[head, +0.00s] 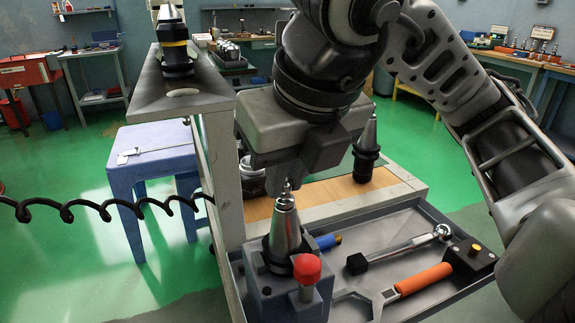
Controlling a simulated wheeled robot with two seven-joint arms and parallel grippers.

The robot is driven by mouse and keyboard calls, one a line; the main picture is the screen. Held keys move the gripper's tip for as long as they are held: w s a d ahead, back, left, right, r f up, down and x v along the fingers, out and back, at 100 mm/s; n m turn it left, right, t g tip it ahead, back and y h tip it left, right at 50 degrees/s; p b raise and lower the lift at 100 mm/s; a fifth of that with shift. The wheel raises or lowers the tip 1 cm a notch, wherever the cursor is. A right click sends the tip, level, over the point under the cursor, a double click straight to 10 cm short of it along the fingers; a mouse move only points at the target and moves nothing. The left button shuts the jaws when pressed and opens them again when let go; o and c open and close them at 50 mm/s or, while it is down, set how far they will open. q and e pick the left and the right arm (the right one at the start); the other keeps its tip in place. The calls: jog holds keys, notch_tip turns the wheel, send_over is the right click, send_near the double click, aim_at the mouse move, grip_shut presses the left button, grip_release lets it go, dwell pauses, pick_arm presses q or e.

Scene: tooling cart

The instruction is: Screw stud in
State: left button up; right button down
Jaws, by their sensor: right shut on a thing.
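My right gripper (288,176) points down over a grey tapered tool holder (285,224) and is shut on a small shiny stud (287,188). The stud is at the narrow top of the taper. I cannot tell how deep it sits, as the fingers partly hide it. The holder stands upright in a blue-grey fixture block (265,297) with a red knob (307,268) at its front. My left gripper is not in view.
A grey tray (423,213) holds a ratchet wrench (400,247), an orange-handled tool (423,279) and a blue-handled tool (327,241). Another tool holder (367,150) stands behind on the wooden shelf. A cart post (222,175) rises close on the left. A blue stool (150,140) stands further left.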

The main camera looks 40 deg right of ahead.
jog(key=m+p, duration=0.1)
jog(key=m+h, duration=0.1)
jog(key=m, duration=0.1)
jog(key=shift+a+r+p, duration=0.1)
jog(key=shift+r+p, duration=0.25)
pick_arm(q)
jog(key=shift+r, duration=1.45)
pick_arm(e)
jog(key=shift+f+m+g+h, duration=0.3)
jog(key=shift+m+h, duration=0.1)
jog(key=shift+m, duration=0.5)
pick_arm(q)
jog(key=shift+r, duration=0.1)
pick_arm(e)
jog(key=shift+r+m+p, duration=0.15)
jog(key=shift+m+p, duration=0.35)
jog(key=shift+w+m+g+h, duration=0.1)
jog(key=shift+m+g+h, duration=0.25)
jog(key=shift+m, duration=0.45)
jog(key=m+g+h, duration=0.1)
jog(key=m, duration=0.2)
jog(key=shift+a, duration=0.1)
jog(key=c, duration=1.3)
grip_release()
jog(key=shift+c, duration=0.2)
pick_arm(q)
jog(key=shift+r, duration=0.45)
pick_arm(e)
jog(key=shift+f, duration=0.2)
